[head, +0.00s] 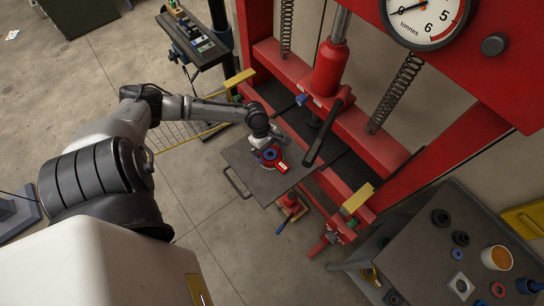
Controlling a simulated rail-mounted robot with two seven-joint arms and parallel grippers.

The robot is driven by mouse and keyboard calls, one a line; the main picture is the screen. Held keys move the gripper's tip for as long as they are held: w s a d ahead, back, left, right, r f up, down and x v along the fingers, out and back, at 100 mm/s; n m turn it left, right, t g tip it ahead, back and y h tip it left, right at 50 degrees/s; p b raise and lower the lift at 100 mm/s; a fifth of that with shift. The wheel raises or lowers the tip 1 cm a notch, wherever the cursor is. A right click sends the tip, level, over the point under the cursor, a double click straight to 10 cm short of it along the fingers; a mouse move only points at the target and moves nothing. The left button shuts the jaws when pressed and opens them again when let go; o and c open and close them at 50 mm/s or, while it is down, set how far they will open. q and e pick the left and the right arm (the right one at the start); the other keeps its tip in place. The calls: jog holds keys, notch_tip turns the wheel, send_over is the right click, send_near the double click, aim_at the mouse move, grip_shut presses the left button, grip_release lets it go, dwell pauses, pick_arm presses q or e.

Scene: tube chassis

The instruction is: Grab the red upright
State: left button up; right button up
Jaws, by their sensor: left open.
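The red press frame has a red upright (254,35) at top centre and another red beam (450,150) slanting down on the right. My left arm reaches in from the left, and its open left gripper (264,146) is over a grey plate (238,158) with a handle, in front of the press. A small red and blue piece (270,158) lies at the fingertips; I cannot tell whether they touch it. The gripper is apart from both uprights. The fingers are small and partly hidden by the wrist. My right gripper is out of view.
A black pump handle (323,132) and a red cylinder (330,65) stand close right of the gripper. Coil springs (397,92) hang in the frame. A red jack (290,202) stands on the floor below the plate. A dark bench (440,275) with small parts is at lower right.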

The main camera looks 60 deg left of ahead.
pick_arm(q)
jog(key=shift+x, duration=1.15)
jog(key=shift+r, duration=0.1)
jog(key=c, duration=0.9)
jog(key=shift+c, duration=0.2)
